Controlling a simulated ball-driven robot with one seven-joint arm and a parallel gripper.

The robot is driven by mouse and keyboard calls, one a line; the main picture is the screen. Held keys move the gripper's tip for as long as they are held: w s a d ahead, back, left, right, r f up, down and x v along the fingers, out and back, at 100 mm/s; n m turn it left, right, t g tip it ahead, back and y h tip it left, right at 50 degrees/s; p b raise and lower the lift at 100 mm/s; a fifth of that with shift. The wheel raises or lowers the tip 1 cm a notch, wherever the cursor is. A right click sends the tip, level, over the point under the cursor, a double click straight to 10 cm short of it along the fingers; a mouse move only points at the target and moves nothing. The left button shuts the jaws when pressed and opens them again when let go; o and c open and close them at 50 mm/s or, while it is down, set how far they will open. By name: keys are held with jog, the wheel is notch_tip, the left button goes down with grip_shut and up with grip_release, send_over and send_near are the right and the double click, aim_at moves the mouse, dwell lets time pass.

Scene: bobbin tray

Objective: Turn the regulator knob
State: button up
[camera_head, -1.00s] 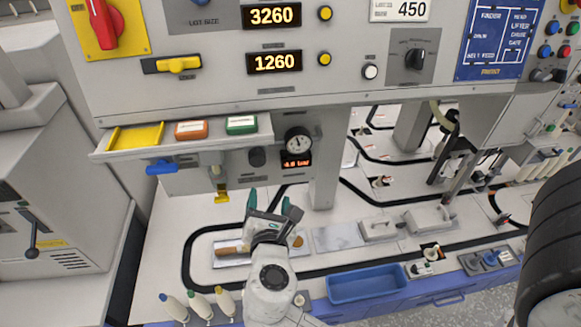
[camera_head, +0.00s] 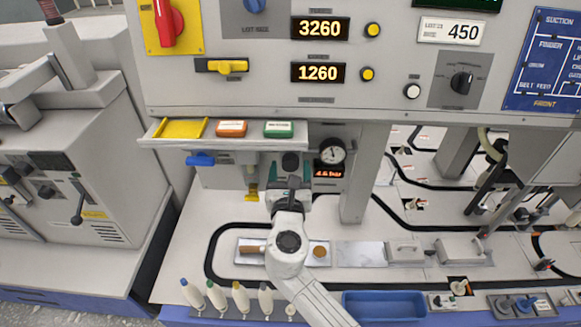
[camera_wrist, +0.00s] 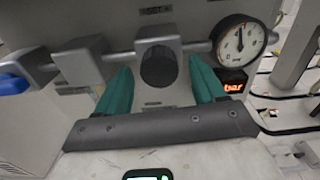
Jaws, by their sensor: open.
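The regulator knob (camera_wrist: 158,66) is a dark, ribbed round knob on a grey block in the wrist view. It also shows in the head view (camera_head: 291,161), just beyond my gripper. My gripper (camera_wrist: 160,85) is open, with one teal finger on each side of the knob in the picture. The fingers look apart from the knob; their exact depth to it is hard to tell. In the head view my gripper (camera_head: 290,175) points at the knob from the front. A round pressure gauge (camera_wrist: 239,41) sits right of the knob, above a red-lit display (camera_wrist: 233,87).
A grey shelf (camera_head: 225,143) with yellow, orange and green items juts out above the knob. A blue valve handle (camera_head: 201,160) and a yellow-ended part (camera_head: 251,192) are on the left. A support post (camera_head: 354,185) stands right. Bottles (camera_head: 241,299) stand at the front edge.

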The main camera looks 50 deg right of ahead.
jog(key=shift+w+d, duration=0.3)
jog(key=shift+d, duration=0.1)
jog(key=c, duration=1)
